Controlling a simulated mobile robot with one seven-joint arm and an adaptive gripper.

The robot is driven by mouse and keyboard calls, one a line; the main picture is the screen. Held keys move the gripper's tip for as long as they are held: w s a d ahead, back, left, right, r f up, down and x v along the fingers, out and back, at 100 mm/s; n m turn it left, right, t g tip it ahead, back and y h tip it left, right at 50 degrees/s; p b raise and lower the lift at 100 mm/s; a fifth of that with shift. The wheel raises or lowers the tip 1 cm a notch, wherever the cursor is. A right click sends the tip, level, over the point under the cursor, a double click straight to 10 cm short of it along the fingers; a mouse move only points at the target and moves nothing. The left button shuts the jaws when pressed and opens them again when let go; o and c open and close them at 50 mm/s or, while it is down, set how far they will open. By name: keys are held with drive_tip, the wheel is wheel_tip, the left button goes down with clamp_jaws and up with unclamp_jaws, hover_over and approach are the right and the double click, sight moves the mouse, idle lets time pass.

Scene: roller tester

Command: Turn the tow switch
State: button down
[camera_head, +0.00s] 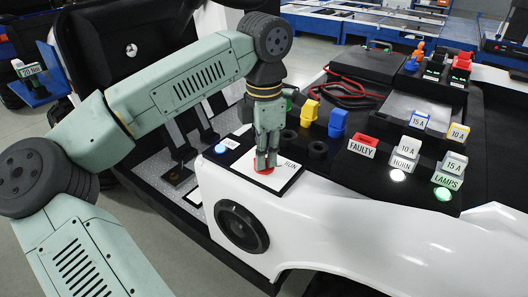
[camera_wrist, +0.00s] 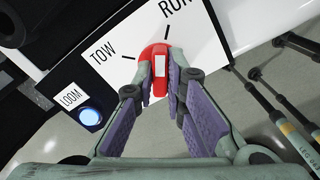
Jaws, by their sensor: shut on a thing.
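The tow switch is a red knob (camera_wrist: 156,52) with a white stripe, set on a white plate (camera_wrist: 117,50) marked TOW on the left and RUN at the upper right. My gripper (camera_wrist: 161,83) is shut on the knob, one finger on each side. The stripe lies between the fingers, roughly upright in the wrist view. Which mark it points to is hard to tell. In the head view, my gripper (camera_head: 265,158) comes down from above onto the red knob (camera_head: 263,171), which is mostly hidden by the fingers.
A lit blue lamp (camera_wrist: 90,116) labelled LOOM is left of the plate. In the head view, a red FAULTY tray (camera_head: 366,141), HORN and LAMPS fuse holders (camera_head: 450,170), blue and yellow plugs (camera_head: 338,123) and red and black cables (camera_head: 345,92) lie to the right.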

drive_tip(key=shift+m, duration=1.1)
drive_tip(key=c, duration=1.6)
unclamp_jaws()
drive_tip(key=shift+c, duration=0.2)
drive_tip(key=shift+r, duration=0.1)
wheel_tip(320, 180, up, 12)
